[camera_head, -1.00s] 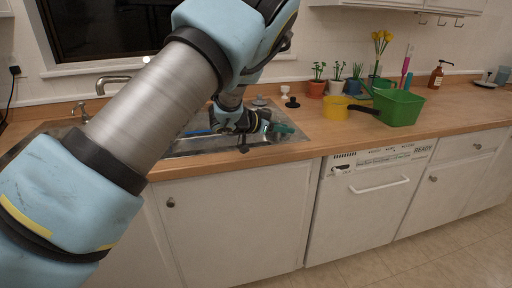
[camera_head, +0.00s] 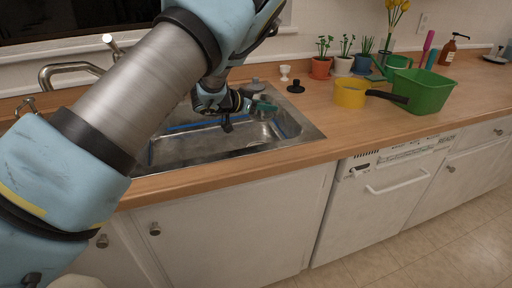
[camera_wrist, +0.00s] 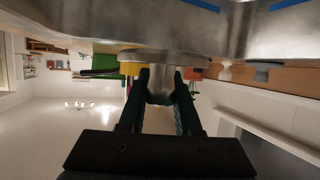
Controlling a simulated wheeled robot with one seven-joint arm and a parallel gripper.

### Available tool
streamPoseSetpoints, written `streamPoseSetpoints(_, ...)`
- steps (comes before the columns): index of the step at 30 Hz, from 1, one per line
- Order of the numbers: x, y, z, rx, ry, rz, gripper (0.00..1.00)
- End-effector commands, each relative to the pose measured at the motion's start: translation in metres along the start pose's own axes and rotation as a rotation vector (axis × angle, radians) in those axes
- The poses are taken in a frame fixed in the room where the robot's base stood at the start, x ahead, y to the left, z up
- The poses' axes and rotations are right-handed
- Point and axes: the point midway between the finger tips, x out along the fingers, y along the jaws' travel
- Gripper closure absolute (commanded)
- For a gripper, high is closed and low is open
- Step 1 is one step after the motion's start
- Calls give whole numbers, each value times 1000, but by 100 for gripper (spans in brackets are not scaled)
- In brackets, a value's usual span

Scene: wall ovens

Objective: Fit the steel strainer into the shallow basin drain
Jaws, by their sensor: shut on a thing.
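My gripper (camera_head: 262,107) is over the right part of the steel sink (camera_head: 310,134), its dark teal fingers pointing right. In the wrist view, my gripper (camera_wrist: 163,92) is shut on the steel strainer (camera_wrist: 160,75). The strainer's narrower body is between the fingertips, and its wide round flange (camera_wrist: 155,55) lies against the sink side of the picture. In the head view the strainer is small and mostly hidden by the fingers. A round mark on the basin floor below the gripper may be the drain (camera_head: 256,143); I cannot tell for sure.
A grey round item (camera_head: 255,85), a white egg cup (camera_head: 285,73) and a black stopper (camera_head: 295,87) stand behind the sink. A yellow pot (camera_head: 349,94) and green tub (camera_head: 424,91) are to the right. A faucet (camera_head: 70,70) is left.

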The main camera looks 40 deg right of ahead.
Motion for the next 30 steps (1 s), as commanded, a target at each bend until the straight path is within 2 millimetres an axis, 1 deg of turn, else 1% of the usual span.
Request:
streamPoseSetpoints(1,4,0,11,1,-3,1,100)
streamPoseSetpoints(8,12,0,31,3,-3,1,100)
streamPoseSetpoints(15,26,0,66,3,-4,1,100)
streamPoseSetpoints(23,34,0,86,3,-1,1,100)
streamPoseSetpoints(27,42,0,104,3,-3,1,100)
streamPoseSetpoints(30,45,0,113,3,-2,1,100)
